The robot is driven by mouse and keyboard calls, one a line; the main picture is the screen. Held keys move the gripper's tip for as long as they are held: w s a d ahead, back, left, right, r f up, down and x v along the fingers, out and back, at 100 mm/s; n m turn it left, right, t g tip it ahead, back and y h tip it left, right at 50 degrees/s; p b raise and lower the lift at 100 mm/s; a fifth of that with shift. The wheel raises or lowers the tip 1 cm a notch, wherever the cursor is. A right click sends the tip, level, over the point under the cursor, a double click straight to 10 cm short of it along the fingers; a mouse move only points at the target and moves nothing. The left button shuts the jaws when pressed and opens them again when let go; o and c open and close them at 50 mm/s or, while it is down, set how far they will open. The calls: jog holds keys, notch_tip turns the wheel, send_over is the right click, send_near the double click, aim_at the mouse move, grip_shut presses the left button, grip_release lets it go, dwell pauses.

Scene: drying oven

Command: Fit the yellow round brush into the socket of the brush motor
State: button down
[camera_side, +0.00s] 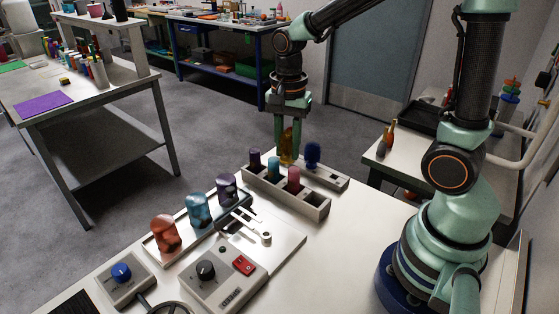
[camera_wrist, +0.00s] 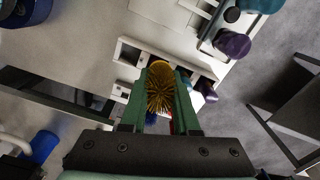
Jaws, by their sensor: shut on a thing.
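My gripper (camera_side: 287,135) is shut on the yellow round brush (camera_side: 287,153) and holds it upright at the brush rack (camera_side: 318,207). In the wrist view the yellow brush (camera_wrist: 160,90) sits between both green fingers (camera_wrist: 158,105), bristles toward the camera. Its lower end is hidden, so I cannot tell whether it is clear of the rack. Purple (camera_side: 255,159), teal (camera_side: 274,168), pink (camera_side: 294,179) and blue (camera_side: 313,155) pieces stand in the rack around it. A small round white fitting (camera_side: 266,238) on the pale plate may be the brush motor's socket; I cannot tell for sure.
Red (camera_side: 164,233), blue (camera_side: 199,209) and purple (camera_side: 227,188) rounded pieces stand in a row left of the plate. A control box with a black knob (camera_side: 206,270) and red switch (camera_side: 243,265) is in front. Bare tabletop (camera_side: 345,250) lies right of the plate.

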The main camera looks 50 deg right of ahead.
jog(key=s+a+f+n, duration=0.1)
jog(key=a+f, duration=0.1)
jog(key=a, duration=0.3)
jog(key=s+a+f+n, duration=0.1)
jog(key=a+f, duration=0.1)
jog(key=a, duration=0.3)
jog(key=shift+s+a, duration=0.4)
jog(key=shift+f, duration=2.9)
jog(key=shift+f, duration=1.35)
jog(key=c, duration=0.6)
grip_release()
jog(key=shift+w, duration=0.1)
